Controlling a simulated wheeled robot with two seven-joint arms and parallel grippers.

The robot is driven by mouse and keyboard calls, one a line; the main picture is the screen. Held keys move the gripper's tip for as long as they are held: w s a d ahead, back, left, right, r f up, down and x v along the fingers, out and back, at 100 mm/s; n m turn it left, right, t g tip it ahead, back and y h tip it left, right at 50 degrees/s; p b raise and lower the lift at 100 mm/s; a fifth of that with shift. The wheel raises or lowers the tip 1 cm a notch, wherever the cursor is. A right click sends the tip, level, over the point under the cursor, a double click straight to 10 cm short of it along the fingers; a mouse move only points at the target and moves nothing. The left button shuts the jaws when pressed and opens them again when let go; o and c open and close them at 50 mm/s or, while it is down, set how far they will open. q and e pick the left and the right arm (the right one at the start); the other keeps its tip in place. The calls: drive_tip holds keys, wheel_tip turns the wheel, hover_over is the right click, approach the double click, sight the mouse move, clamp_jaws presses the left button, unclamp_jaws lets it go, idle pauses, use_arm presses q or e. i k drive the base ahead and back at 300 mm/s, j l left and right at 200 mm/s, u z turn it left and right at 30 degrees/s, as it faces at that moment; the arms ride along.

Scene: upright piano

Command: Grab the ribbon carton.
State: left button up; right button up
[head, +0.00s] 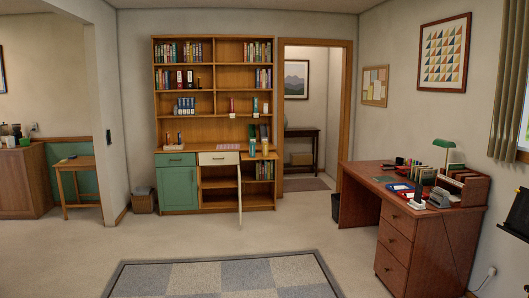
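I cannot pick out for certain which thing is the ribbon carton. A small brown box (143,202) stands on the floor left of the bookcase, with something dark on its top. Another small tan box (300,158) sits low at the hallway table beyond the doorway. Both are too small to read any marking. Neither of my grippers shows in the head view.
The bookcase (207,130) has an open cabinet door (240,195) jutting forward. A cluttered desk (400,210) stands at right with a dark bin (335,207) beside it. A checked rug (225,277) lies in front; the floor between is clear.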

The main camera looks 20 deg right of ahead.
sight(264, 144)
drive_tip(key=i+l+z, duration=0.3)
drive_tip(key=i, duration=0.25)
drive_tip(key=i+z, duration=0.3)
drive_tip(key=i, duration=0.25)
drive_tip(key=i+l, duration=0.1)
drive_tip(key=i, duration=1.1)
drive_tip(key=i+l+z, duration=0.1)
drive_tip(key=i, duration=2.3)
drive_tip(key=i+z, duration=0.1)
drive_tip(key=i, duration=2.3)
drive_tip(key=i+j+z, duration=0.1)
drive_tip(key=i, duration=1.1)
